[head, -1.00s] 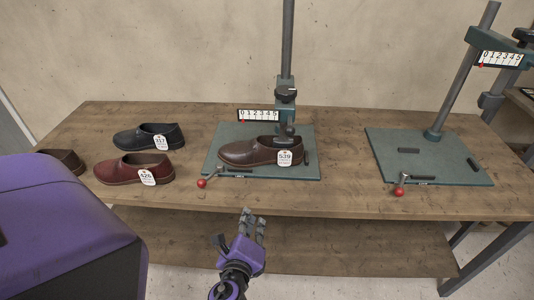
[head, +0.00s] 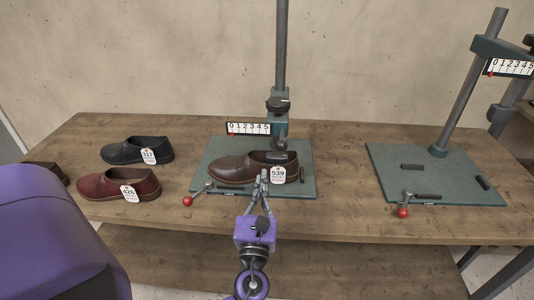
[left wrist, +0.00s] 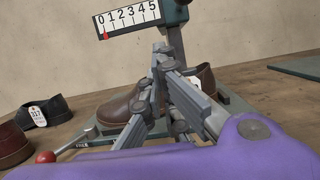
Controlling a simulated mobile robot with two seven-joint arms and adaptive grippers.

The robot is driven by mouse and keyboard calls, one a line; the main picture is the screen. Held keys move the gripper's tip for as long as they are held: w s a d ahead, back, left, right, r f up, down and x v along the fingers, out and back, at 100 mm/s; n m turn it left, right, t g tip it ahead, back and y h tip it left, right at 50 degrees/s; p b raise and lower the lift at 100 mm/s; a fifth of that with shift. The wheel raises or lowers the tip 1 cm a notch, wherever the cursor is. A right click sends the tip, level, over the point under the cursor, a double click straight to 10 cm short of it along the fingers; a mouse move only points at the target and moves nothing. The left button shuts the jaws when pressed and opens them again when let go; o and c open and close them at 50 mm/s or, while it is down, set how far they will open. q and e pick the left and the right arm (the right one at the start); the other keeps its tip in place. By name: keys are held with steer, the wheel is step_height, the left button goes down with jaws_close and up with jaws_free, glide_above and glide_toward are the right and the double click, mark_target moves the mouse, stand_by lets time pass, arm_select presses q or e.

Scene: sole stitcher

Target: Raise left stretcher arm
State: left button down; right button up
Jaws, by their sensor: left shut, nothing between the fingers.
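The left stretcher stands in the middle of the bench: a green base plate (head: 309,172), a grey post (head: 281,50) and a green arm (head: 277,124) low on it, above a brown shoe (head: 228,170) tagged 539. A black knob (head: 278,104) sits on the arm. The scale (head: 249,128) has its red marker near 0; it also shows in the left wrist view (left wrist: 128,18). My left gripper (head: 264,177) is shut and empty, in front of the shoe near its tag; contact is unclear. My right gripper is not in view.
A red-knobbed lever (head: 188,201) is at the plate's front left. Black (head: 135,151) and dark red (head: 118,184) shoes lie at left. A second stretcher (head: 439,152) with an empty plate stands at right. Bare bench lies between the stretchers.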

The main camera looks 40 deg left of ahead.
mark_target(260, 128)
arm_select(q)
steer(key=p+x, duration=0.2)
steer(key=x, duration=0.8)
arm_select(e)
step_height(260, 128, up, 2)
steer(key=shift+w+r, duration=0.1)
arm_select(q)
steer(key=shift+s, duration=0.1)
steer(key=shift+r, duration=0.15)
